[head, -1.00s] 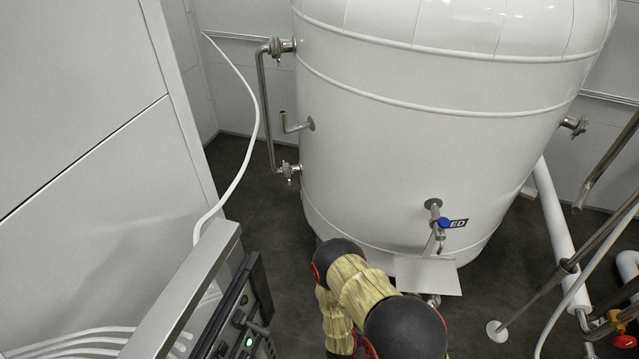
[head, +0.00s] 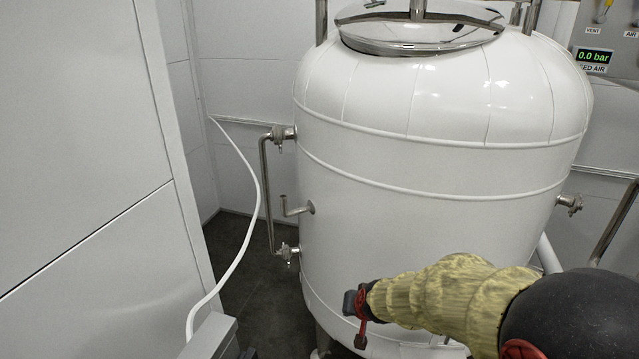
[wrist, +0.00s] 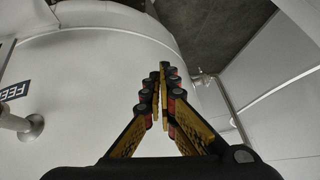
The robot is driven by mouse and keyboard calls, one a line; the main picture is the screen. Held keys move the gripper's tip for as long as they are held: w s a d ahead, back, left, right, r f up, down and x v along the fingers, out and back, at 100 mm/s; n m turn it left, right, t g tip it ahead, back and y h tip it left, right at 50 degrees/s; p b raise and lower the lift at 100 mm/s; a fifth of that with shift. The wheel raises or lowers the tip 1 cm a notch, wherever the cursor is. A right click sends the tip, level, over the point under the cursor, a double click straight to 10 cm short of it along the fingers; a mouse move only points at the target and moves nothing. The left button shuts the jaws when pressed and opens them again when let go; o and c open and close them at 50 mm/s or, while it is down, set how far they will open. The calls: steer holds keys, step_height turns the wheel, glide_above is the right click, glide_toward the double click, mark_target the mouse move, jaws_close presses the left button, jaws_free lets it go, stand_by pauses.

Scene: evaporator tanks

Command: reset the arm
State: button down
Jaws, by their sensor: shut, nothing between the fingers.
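My arm reaches in from the lower right of the head view, its links in a pale yellow cover with black joints. My gripper (head: 357,318) is at the arm's left end, in front of the lower part of the white tank (head: 400,190). In the wrist view my gripper (wrist: 162,68) shows its yellow and black fingers brought together at the tips, with nothing between them. The tank's curved wall (wrist: 100,60) also shows in the wrist view; I cannot tell the exact distance to it.
A metal side pipe (head: 266,195) runs down the tank's left side. A white hose (head: 250,240) hangs by the wall panels (head: 80,130). A control panel reading 0.0 bar (head: 593,57) is at upper right. In the wrist view, a FEED label (wrist: 15,89) and an outlet fitting (wrist: 30,126) are at left.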

steer(key=s+d+r+n, duration=0.1)
steer(key=s+d+r, duration=0.3)
steer(key=s+r, duration=0.85)
steer(key=s+d+r, duration=0.3)
steer(key=s, duration=0.5)
steer(key=s+d+r+g+h, duration=0.1)
steer(key=s+d+r, duration=0.1)
steer(key=s, duration=0.7)
steer(key=shift+d+r+n, duration=0.3)
steer(key=shift+d+r, duration=0.1)
steer(key=shift+d, duration=0.35)
steer(key=shift+s, duration=0.1)
